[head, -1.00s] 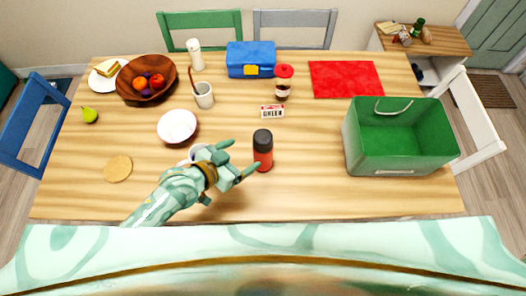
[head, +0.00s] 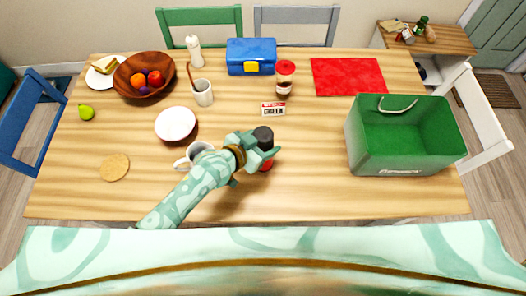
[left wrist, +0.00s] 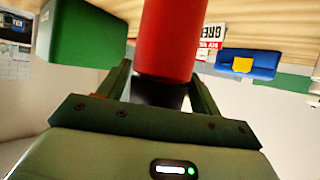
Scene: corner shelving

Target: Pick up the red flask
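In the left wrist view the red body (left wrist: 167,40) fills the space between the fingers (left wrist: 162,88), and the dark cap lies toward the palm. I cannot tell whether the fingers press on it. The gripper hides part of the flask in the head view. My right gripper is not in view.
A white mug (head: 196,153) stands close beside my left forearm, partly hidden. A white bowl (head: 176,124) is behind it. A green bin (head: 405,162) stands to the right, and a small sign (head: 273,109) behind the flask. The table's front right is clear.

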